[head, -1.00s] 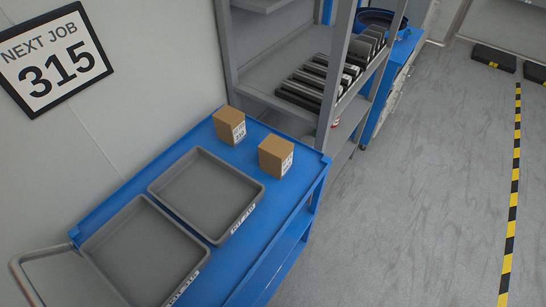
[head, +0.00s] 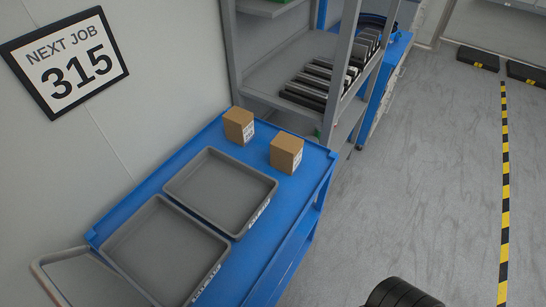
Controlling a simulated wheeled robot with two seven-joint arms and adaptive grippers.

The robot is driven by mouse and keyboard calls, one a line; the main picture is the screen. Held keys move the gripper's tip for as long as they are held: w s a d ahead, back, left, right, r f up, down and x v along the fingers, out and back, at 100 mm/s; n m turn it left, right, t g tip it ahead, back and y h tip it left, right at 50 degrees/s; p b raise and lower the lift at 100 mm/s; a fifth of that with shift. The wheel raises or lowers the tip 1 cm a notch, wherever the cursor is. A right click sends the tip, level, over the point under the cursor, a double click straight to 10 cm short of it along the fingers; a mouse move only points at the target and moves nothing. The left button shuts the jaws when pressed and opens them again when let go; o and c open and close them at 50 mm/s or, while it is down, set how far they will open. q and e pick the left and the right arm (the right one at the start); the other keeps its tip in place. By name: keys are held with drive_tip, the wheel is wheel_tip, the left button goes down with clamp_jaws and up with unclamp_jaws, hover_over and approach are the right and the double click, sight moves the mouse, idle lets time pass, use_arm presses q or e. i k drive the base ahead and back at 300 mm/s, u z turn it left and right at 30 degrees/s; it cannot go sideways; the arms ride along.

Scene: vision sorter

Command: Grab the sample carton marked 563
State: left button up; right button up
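Two brown cartons stand upright on the far end of a blue cart (head: 275,250). One carton (head: 239,125) is at the back left, near the wall side. The other carton (head: 286,153) is nearer the right edge of the cart. Each has a white label on its right-hand face, but the print is too small to read, so I cannot tell which is marked 563. A black rounded part of my own body shows at the bottom edge. Neither gripper is in view.
Two empty grey trays, a far one (head: 181,187) and a near one (head: 113,245), lie on the cart beside the cartons. A wall sign (head: 67,64) reads "NEXT JOB 315". A grey shelf rack (head: 245,93) stands behind the cart. Open floor lies to the right.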

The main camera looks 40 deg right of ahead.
sight(286, 149)
drive_tip(key=k, duration=0.65)
drive_tip(key=z, duration=1.1)
drive_tip(key=i, duration=0.45)
drive_tip(key=u, duration=0.05)
